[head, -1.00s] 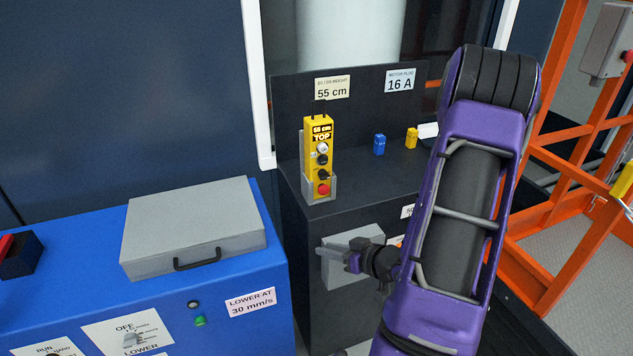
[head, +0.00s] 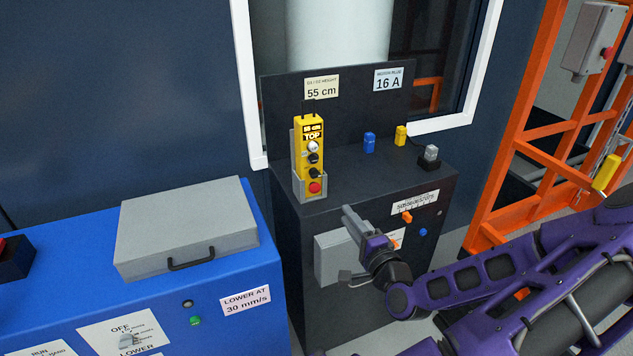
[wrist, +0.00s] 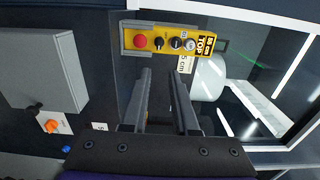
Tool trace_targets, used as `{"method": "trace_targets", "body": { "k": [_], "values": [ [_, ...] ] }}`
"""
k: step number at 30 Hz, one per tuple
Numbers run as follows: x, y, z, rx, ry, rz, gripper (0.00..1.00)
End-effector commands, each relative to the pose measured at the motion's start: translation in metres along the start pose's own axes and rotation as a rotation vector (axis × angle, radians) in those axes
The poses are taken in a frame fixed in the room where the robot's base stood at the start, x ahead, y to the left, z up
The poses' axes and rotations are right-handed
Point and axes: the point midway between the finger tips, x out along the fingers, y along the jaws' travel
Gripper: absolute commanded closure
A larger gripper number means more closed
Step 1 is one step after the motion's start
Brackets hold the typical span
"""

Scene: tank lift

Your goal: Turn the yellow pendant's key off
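The yellow pendant (head: 322,134) stands upright in a grey holder on the dark cabinet, its lit display reading TOP. Below the display are a pale round control, two dark knobs and a red button; which one is the key I cannot tell for sure. My gripper (head: 349,214) is in front of the cabinet, lower than the pendant and to its right, apart from it. In the wrist view the pendant (wrist: 129,40) lies sideways beyond the fingertips. There my gripper (wrist: 158,74) shows two separated fingers with nothing between them.
The dark cabinet (head: 375,185) carries a blue block (head: 369,142), a yellow block (head: 401,135) and a grey-topped switch (head: 430,155). A grey box (head: 330,262) juts from its front. A blue console (head: 80,290) with a grey case (head: 185,225) is at left; orange railing (head: 520,130) is at right.

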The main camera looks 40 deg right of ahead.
Motion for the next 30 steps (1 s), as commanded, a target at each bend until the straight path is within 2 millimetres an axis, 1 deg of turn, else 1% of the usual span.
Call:
{"method": "trace_targets", "body": {
  "k": [1,3,14,16,24,30],
  "values": [
    [0.002,0.005,-0.001,-0.005,0.000,0.000,0.72],
    [0.006,0.007,-0.001,-0.006,-0.001,0.000,0.72],
    [0.026,0.008,0.002,-0.009,-0.003,0.002,0.72],
    [0.042,0.003,0.003,-0.006,-0.008,0.000,0.72],
    [0.103,0.003,0.003,-0.004,-0.006,0.000,0.72],
    [0.142,0.003,0.003,-0.004,-0.005,0.001,0.72]
  ]
}}
